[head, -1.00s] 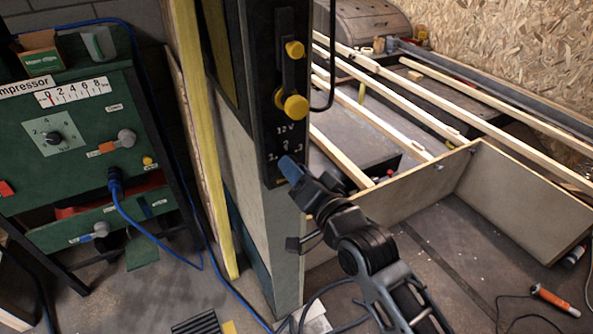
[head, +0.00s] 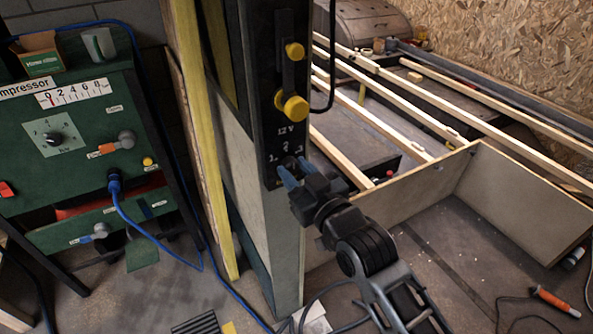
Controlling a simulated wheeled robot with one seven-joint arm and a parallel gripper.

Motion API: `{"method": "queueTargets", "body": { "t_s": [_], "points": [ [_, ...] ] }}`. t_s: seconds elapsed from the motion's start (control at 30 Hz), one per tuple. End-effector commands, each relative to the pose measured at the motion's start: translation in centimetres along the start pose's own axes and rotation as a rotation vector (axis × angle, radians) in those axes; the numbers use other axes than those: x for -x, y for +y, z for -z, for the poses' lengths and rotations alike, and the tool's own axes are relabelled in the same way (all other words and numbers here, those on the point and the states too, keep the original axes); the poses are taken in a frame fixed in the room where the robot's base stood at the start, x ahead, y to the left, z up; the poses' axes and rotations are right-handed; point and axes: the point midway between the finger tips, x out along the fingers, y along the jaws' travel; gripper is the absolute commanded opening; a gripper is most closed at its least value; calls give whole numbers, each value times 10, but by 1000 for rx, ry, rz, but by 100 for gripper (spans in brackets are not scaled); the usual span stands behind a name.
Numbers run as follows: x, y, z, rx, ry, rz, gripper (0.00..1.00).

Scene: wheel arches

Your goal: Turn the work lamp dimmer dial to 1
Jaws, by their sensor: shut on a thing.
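The dimmer dial (head: 287,163) is a small dark knob low on the narrow black panel (head: 271,120) at the upper middle. White figures 1, 2 and 3 stand around it, below a "12V" mark. My gripper (head: 286,174) reaches in from the lower right, its blue fingertips shut on the dial. The fingers hide most of the dial, and I cannot tell which figure it points to.
Two yellow knobs (head: 292,106) sit above the dial on the same panel, with a black cable to their right. A green compressor panel (head: 80,150) with its own dial stands at the left. A wooden slatted frame (head: 400,110) lies behind at the right.

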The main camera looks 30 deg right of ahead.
Motion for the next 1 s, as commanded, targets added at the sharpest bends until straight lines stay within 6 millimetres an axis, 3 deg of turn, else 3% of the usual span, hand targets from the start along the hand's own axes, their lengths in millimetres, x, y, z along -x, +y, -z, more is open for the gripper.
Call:
{"method": "queueTargets", "body": {
  "t_s": [1.0],
  "points": [
    [1,-1,1,920,-24,-22,5]
  ]
}}
